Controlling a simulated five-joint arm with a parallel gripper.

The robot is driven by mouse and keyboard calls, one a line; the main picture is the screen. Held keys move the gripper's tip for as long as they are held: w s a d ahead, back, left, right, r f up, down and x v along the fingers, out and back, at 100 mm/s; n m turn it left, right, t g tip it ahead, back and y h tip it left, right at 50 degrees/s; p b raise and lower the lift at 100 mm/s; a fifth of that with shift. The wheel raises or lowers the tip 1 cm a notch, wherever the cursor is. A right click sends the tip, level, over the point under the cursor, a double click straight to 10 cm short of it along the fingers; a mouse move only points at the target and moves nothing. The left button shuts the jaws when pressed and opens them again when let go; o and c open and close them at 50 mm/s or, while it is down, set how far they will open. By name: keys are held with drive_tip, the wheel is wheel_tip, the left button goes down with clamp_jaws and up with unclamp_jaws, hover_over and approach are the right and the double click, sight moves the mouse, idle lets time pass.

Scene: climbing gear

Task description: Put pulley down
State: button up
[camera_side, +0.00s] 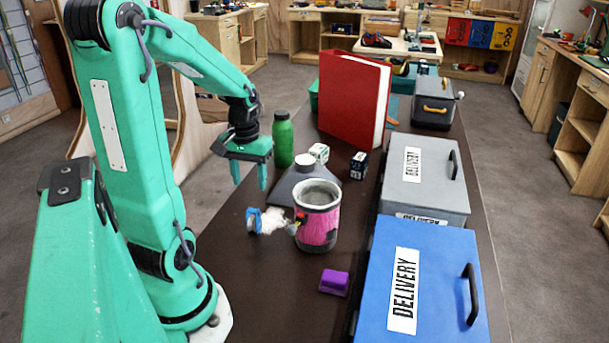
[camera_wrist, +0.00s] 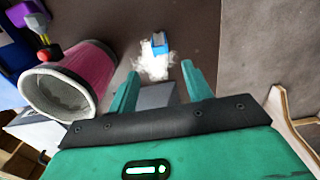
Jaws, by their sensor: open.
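A small blue piece (camera_side: 254,220), which looks like the pulley, rests on the dark table beside a fluffy white clump (camera_side: 273,219). The wrist view shows the blue piece (camera_wrist: 159,43) beyond my fingertips, at the far end of the white clump (camera_wrist: 154,66). My gripper (camera_side: 249,174) is open and empty, pointing down above the table, farther back than the blue piece. In the wrist view, my gripper (camera_wrist: 160,75) has its two fingers spread apart, with the white clump just ahead of them. No finger visibly touches the blue piece.
A pink and grey chalk bag (camera_side: 318,225) stands right of the clump, with a grey white-capped container (camera_side: 325,185) behind. A green bottle (camera_side: 283,140), red book (camera_side: 350,100) and small dice (camera_side: 358,165) stand farther back. Delivery boxes (camera_side: 455,260) line the right; a purple block (camera_side: 334,282) lies in front.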

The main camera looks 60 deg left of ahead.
drive_tip(key=d+r+m+t, duration=0.2)
drive_tip(key=d+r+m, duration=0.2)
drive_tip(key=d, duration=0.6)
drive_tip(key=d+r+m+t, duration=0.3)
drive_tip(key=d+r+m, duration=0.2)
drive_tip(key=d, duration=0.5)
drive_tip(key=shift+r+t, duration=0.3)
drive_tip(key=shift+r, duration=0.55)
